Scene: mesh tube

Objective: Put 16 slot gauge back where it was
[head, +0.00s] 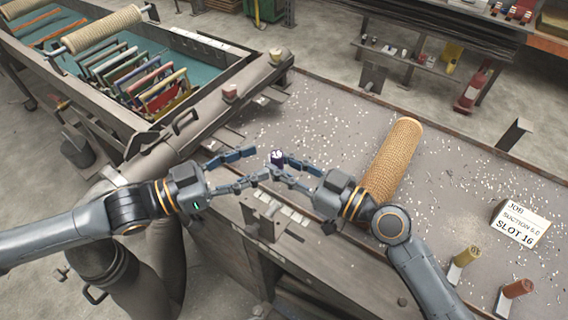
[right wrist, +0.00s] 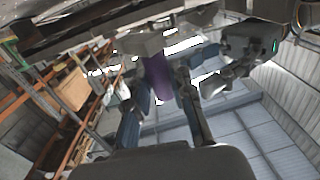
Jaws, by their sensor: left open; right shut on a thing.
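The 16 slot gauge (head: 277,155) shows as a small dark piece with a pale "16" on its end, in the head view. In the right wrist view it is a purple cylinder (right wrist: 157,78) between my right fingers. My right gripper (head: 276,168) is shut on it, above the bench's near edge. My left gripper (head: 246,168) is open, facing it from the left with its fingertips close to the gauge. I cannot tell whether they touch it. A row of pale blocks (head: 283,212) lies along the near edge below the grippers.
A tan mesh tube (head: 398,150) lies on the bench (head: 325,110), just right of my right gripper. A card (head: 520,222) reading "SLOT 16" stands at the right. A yellow gauge (head: 465,258) and an orange-brown gauge (head: 517,289) stand near it. White scraps litter the bench.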

